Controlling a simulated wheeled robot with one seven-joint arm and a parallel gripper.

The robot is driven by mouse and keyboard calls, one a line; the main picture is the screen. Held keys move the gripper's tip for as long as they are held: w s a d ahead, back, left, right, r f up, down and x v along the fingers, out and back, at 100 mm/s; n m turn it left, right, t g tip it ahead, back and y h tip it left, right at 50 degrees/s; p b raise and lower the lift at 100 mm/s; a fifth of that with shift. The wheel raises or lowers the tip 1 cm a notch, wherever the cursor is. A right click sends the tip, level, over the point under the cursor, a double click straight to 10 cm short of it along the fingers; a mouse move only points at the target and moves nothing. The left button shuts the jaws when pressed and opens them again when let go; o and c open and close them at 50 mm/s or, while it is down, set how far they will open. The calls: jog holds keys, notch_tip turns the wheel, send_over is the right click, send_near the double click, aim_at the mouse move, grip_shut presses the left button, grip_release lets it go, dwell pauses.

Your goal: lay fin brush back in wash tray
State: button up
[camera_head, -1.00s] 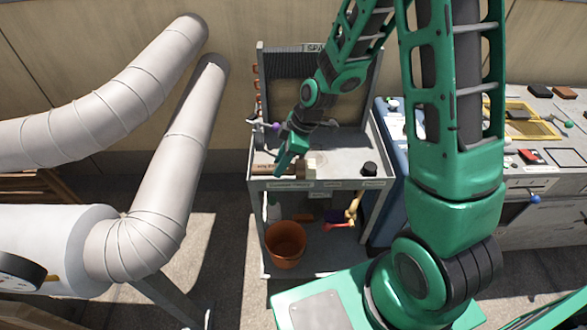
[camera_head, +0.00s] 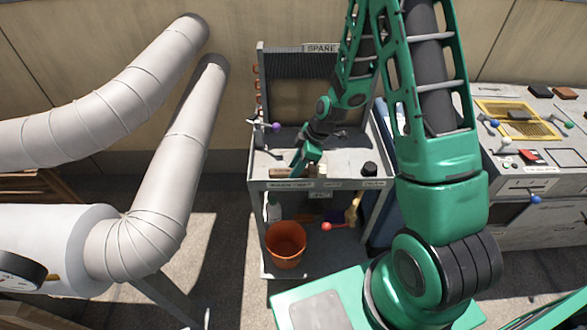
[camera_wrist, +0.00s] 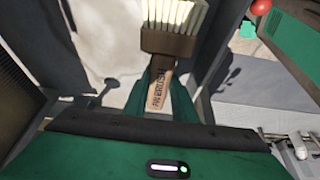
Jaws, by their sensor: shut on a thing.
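In the wrist view the fin brush (camera_wrist: 170,43) has a brown head with pale bristles and a brown lettered handle (camera_wrist: 158,90). My gripper (camera_wrist: 170,100) is shut on that handle, with the head beyond the fingertips. In the head view my gripper (camera_head: 300,166) is low over the front of the grey bench, and a brown part of the brush (camera_head: 281,172) shows to its left. The brush's gap from the bench top is hard to tell. I cannot make out the wash tray for sure; small labels line the bench's front edge.
A black round knob-like thing (camera_head: 370,169) stands at the bench's right. An upright coil panel (camera_head: 290,85) rises behind. An orange bucket (camera_head: 286,245) is on the shelf below. Large pale pipes (camera_head: 160,160) stand left; a counter with a yellow mesh tray (camera_head: 520,117) is right.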

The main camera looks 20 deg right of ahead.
aim_at(308, 170)
jog(key=o, duration=1)
jog(key=v, duration=1.2)
jog(key=s+d+r+m+h, duration=0.3)
jog(key=s+d+r+m, duration=0.65)
jog(key=s+r, duration=0.2)
jog(key=s+d+r+m, duration=0.1)
jog(key=s+m, duration=0.2)
jog(key=s, duration=0.3)
jog(key=s+d+r+m+g, duration=0.1)
jog(key=s+d+r+m, duration=0.1)
jog(key=s+m, duration=0.2)
jog(key=s+d+r+m+h, duration=0.1)
jog(key=s+m, duration=0.3)
jog(key=s, duration=0.5)
jog(key=shift+d+r+g, duration=0.15)
jog(key=shift+r+g, duration=0.15)
jog(key=shift+r, duration=0.25)
